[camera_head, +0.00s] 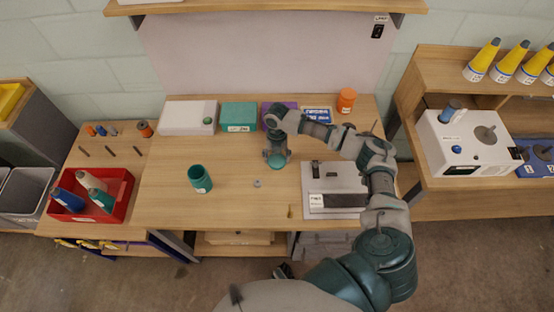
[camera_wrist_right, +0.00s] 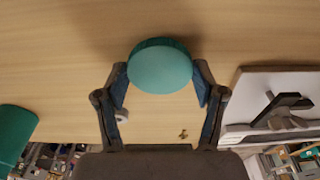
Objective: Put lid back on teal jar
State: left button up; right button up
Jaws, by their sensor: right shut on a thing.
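The teal jar (camera_head: 200,179) stands upright on the wooden table, left of my right gripper, with its top open and dark inside. Part of it shows at the left edge of the right wrist view (camera_wrist_right: 14,137). The round teal lid (camera_wrist_right: 160,68) is between the fingertips of my right gripper (camera_wrist_right: 160,76), which is shut on it by its sides. In the head view my right gripper (camera_head: 276,160) points down over the middle of the table, with the lid just below it. Whether the lid touches the table is hard to tell. My left gripper is not in view.
A small grey ring (camera_head: 257,183) lies between jar and device. The white device (camera_head: 335,186) is at the right. A white box (camera_head: 188,117), a teal box (camera_head: 239,115) and an orange jar (camera_head: 346,100) stand along the back. Table around the jar is clear.

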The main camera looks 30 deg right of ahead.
aim_at(276, 163)
jog(key=shift+a+r, duration=0.2)
jog(key=shift+r, duration=0.25)
jog(key=r, duration=0.2)
jog(key=shift+s+a+r, duration=0.2)
jog(key=shift+s+r, duration=0.1)
jog(key=shift+r, duration=0.05)
jog(key=s+a, duration=0.3)
jog(key=s+a+r+p, duration=0.1)
jog(key=s+a, duration=0.2)
jog(key=s, duration=0.1)
jog(key=s+a, duration=0.3)
jog(key=s, duration=0.1)
jog(key=shift+a+r, duration=0.15)
jog(key=shift+r, duration=0.05)
jog(key=shift+s+a, duration=0.25)
jog(key=shift+s, duration=0.05)
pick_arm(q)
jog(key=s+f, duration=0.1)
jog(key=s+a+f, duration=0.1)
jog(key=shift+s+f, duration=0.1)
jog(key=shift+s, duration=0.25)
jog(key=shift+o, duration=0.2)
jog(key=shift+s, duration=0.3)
